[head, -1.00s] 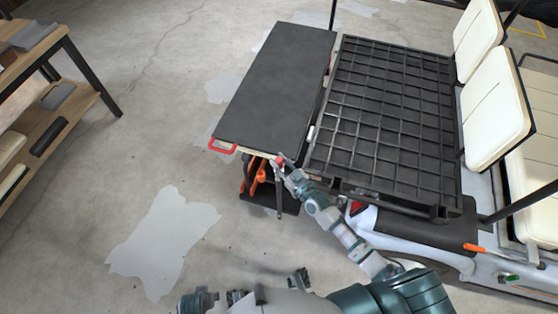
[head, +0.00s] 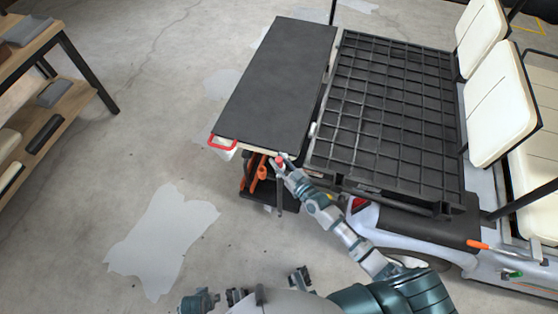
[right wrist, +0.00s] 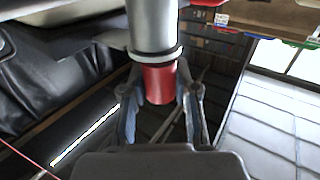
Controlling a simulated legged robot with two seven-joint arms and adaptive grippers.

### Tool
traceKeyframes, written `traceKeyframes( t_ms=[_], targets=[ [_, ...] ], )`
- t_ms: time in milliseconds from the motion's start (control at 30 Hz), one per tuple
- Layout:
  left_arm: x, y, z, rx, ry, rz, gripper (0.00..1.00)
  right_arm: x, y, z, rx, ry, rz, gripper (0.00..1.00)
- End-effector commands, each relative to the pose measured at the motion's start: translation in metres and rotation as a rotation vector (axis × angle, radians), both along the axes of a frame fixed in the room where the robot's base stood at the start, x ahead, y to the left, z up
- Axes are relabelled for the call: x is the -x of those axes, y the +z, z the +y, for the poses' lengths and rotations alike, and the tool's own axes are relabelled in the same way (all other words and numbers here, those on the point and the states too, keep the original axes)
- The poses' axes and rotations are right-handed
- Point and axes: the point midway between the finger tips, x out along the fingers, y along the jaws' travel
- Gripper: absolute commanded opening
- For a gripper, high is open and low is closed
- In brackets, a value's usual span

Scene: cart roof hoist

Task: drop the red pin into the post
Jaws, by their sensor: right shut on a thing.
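The red pin (right wrist: 158,84) shows as a short red cylinder between the fingers of my right gripper (right wrist: 160,108) in the right wrist view. The gripper is shut on it. A grey cylinder (right wrist: 153,25) with a pale ring stands in line with the pin and meets its red part; I cannot tell how deep the pin sits in it. In the head view the red of the pin (head: 280,160) shows at the tip of my right arm, by the near edge of the dark board. A narrow grey upright (head: 280,196) shows just below it.
Orange parts (head: 262,172) are beneath the board's near end. Cream cart seats (head: 497,105) are at right, a wooden shelf (head: 40,80) at left. Floor is clear between.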

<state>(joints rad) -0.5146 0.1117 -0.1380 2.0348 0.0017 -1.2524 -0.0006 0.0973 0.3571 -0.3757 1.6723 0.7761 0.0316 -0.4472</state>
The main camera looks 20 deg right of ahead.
Motion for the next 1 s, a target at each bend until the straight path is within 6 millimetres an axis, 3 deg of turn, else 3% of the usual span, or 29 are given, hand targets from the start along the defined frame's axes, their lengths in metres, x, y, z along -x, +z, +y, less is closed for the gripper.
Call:
traceKeyframes(
  t_ms=[133,167,267,667,1000],
  targets=[
    [0.0,0.0,-0.001,0.0,0.0,0.0,0.47,0.001,-0.002,0.003,-0.003,0.005,0.006,0.0],
    [0.0,0.0,-0.001,0.0,0.0,0.0,0.47,0.001,-0.002,0.003,-0.003,0.006,0.006,0.31],
    [0.0,0.0,-0.001,0.0,0.0,0.0,0.47,0.001,-0.002,0.003,-0.003,0.005,0.006,0.56],
    [0.0,0.0,-0.001,0.0,0.0,0.0,0.47,0.008,-0.002,-0.002,-0.002,0.003,0.005,0.58],
    [0.0,0.0,-0.001,0.0,0.0,0.0,0.47,0.073,-0.004,-0.027,0.001,0.004,0.007,0.58]
  ],
)
